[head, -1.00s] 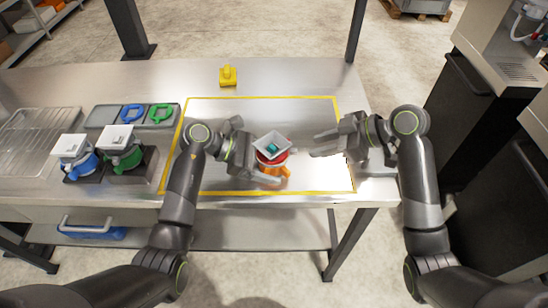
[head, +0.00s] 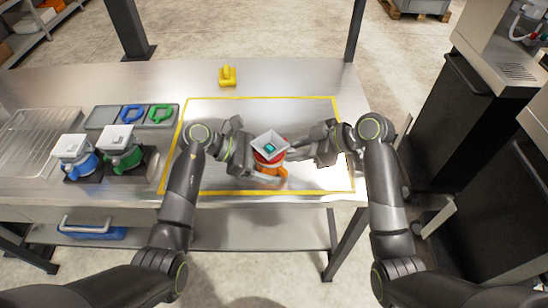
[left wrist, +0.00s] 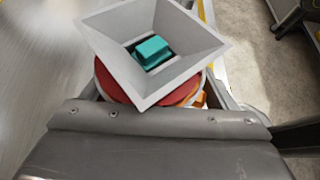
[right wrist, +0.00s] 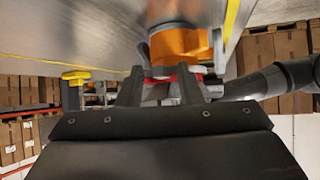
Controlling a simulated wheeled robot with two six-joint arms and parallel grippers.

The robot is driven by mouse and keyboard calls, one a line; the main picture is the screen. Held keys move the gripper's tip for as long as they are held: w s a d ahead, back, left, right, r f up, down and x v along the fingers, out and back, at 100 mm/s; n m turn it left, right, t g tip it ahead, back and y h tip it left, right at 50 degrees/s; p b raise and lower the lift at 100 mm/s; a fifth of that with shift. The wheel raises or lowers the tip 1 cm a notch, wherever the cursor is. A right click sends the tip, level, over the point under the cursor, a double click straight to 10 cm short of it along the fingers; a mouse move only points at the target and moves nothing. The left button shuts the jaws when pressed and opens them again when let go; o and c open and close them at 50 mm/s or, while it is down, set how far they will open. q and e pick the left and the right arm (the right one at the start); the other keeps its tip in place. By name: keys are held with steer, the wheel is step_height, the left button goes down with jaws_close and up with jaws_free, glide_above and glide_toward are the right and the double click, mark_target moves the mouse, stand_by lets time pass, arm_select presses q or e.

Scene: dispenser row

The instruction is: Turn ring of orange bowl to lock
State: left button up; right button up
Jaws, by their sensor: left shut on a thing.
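The orange bowl (head: 272,172) stands on the table inside the yellow outline. Its red ring (head: 268,158) sits above it, under a square grey hopper (head: 267,143) with a teal piece (left wrist: 151,50) inside. My left gripper (head: 262,169) is shut on the orange bowl from the left; the hopper hides most of its fingers in the left wrist view. My right gripper (head: 291,153) is at the right of the red ring. In the right wrist view its fingers (right wrist: 160,86) are apart, with the red ring (right wrist: 176,70) just beyond; I cannot tell whether they touch.
A yellow object (head: 228,76) stands behind the outlined area. On the left are a blue unit (head: 82,163), a green unit (head: 123,157), a grey tray (head: 101,117) with blue and green rings, and a wire rack (head: 38,140). The outlined area's back is clear.

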arm_select(q)
steer(key=shift+s+d, duration=0.1)
steer(key=shift+d, duration=0.1)
arm_select(e)
steer(key=shift+s+f, duration=0.15)
steer(key=shift+f, duration=0.3)
steer(key=shift+s, duration=0.35)
arm_select(q)
steer(key=shift+a, duration=0.2)
arm_select(e)
steer(key=shift+s+a, duration=0.15)
steer(key=shift+a, duration=0.05)
arm_select(q)
steer(key=shift+f, duration=0.1)
arm_select(e)
steer(key=shift+s+r, duration=0.15)
steer(key=shift+r, duration=0.05)
